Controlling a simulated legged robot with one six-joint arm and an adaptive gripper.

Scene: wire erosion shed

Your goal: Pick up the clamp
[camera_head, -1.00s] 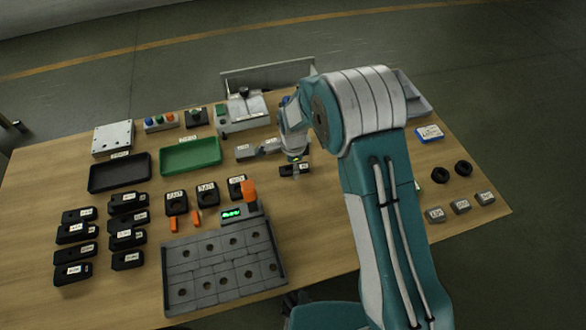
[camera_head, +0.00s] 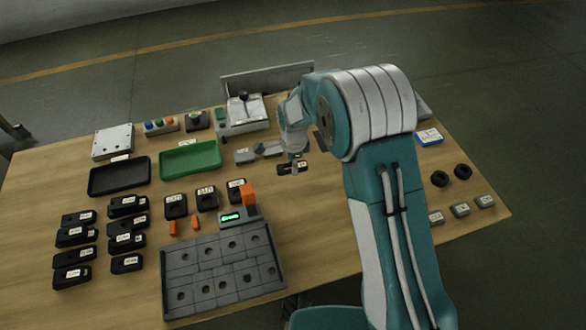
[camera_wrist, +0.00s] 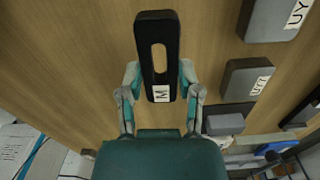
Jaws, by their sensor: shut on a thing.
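The clamp is a black slotted bar with a white label, and in the wrist view the clamp (camera_wrist: 155,22) lies between my fingers, its slotted end pointing away from me. My gripper (camera_wrist: 161,82) is shut on its sides near the labelled end. In the head view the clamp (camera_head: 284,170) shows as a small dark piece under my gripper (camera_head: 294,166), at the middle right of the wooden table. I cannot tell whether it touches the table or is slightly above it. My wrist hides part of it.
Grey labelled blocks (camera_wrist: 247,80) lie right of the clamp in the wrist view. Green (camera_head: 190,158) and black (camera_head: 120,178) trays, several black clamps (camera_head: 74,255) and a grey hole plate (camera_head: 222,272) with an orange-topped display fill the left. Bare wood lies right of the plate.

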